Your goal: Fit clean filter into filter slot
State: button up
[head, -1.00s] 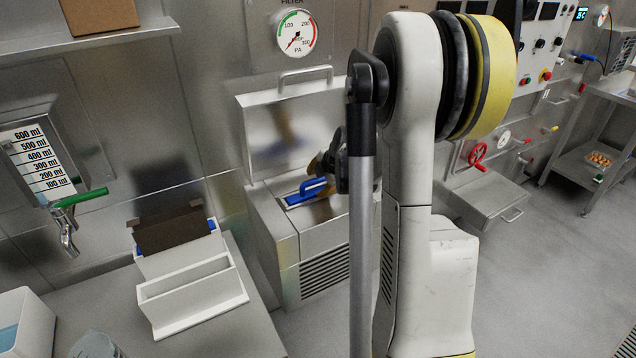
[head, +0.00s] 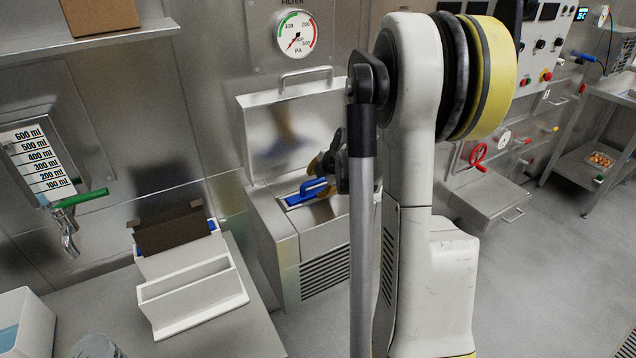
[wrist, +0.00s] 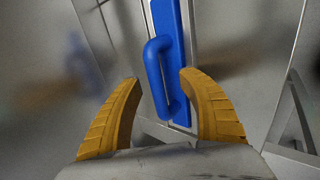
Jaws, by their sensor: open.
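The clean filter is a narrow piece with a blue top and a blue loop handle (head: 313,188). It sits in the filter slot (head: 290,202) on top of the metal housing, with only its top showing. In the wrist view the blue handle (wrist: 163,75) stands up between the fingers. My gripper (wrist: 160,79) is open, one yellow finger on each side of the handle, with gaps visible. In the head view my gripper (head: 322,165) is just above and behind the handle, partly hidden by my arm. How deep the filter sits is hidden.
The housing's hinged lid (head: 290,125) stands open against the wall, below a pressure gauge (head: 296,35). A white two-bay rack (head: 195,290) on the left counter holds a dark brown filter (head: 172,232) in its rear bay; the front bay is empty. A tap (head: 68,225) is farther left.

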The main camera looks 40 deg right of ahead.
jog(key=shift+p+v, duration=2.1)
jog(key=shift+v, duration=1.3)
jog(key=v, duration=1.2)
jog(key=a+r+m+y, duration=0.15)
jog(key=a+m, duration=0.45)
jog(key=a, duration=1)
jog(key=s+a+f+m, duration=0.1)
jog(key=s+a+m, duration=0.3)
jog(key=a, duration=0.3)
jog(key=s+a+m, duration=0.5)
jog(key=a, duration=0.3)
jog(key=shift+a+f, duration=0.3)
jog(key=shift+f, duration=0.1)
